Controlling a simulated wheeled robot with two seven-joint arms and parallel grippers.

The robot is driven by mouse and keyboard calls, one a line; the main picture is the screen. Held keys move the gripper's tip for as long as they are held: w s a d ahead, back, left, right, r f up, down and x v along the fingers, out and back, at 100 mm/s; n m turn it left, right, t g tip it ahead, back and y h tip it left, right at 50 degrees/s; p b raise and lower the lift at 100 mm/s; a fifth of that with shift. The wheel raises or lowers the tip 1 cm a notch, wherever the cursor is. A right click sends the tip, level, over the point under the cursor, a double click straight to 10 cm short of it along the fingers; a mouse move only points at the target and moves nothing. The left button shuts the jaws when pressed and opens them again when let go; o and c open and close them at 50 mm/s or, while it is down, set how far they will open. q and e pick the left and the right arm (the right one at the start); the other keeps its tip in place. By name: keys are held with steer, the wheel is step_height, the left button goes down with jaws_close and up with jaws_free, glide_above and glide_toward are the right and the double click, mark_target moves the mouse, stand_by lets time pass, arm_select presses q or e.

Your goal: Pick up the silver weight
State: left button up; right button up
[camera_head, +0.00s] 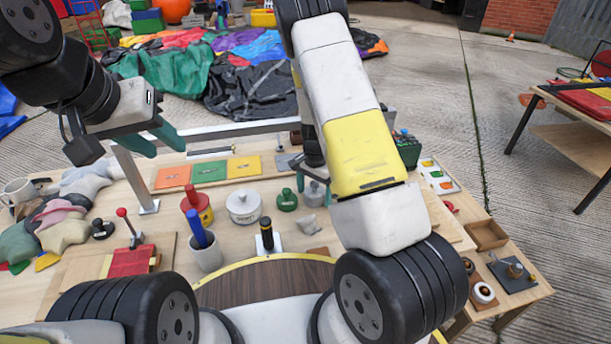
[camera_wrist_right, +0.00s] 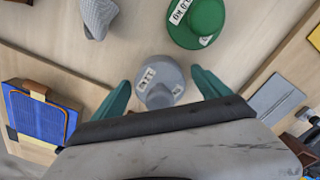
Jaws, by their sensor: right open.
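The silver weight, a small grey knobbed weight with a white label, stands on the table. It shows in the right wrist view (camera_wrist_right: 160,84) and partly behind my right arm in the head view (camera_head: 312,196). My right gripper (camera_wrist_right: 161,80) is open, with its teal fingers on either side of the weight and visible gaps to it. In the head view my forearm hides most of this gripper. My left gripper (camera_head: 168,151) is open and empty above the left of the table, away from the weight.
A green weight (camera_wrist_right: 197,20) stands close by the silver one. A light grey faceted object (camera_wrist_right: 98,17) is also near.

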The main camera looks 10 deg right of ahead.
jaws_close()
stand_by(0.4)
steer(key=shift+r, duration=0.1)
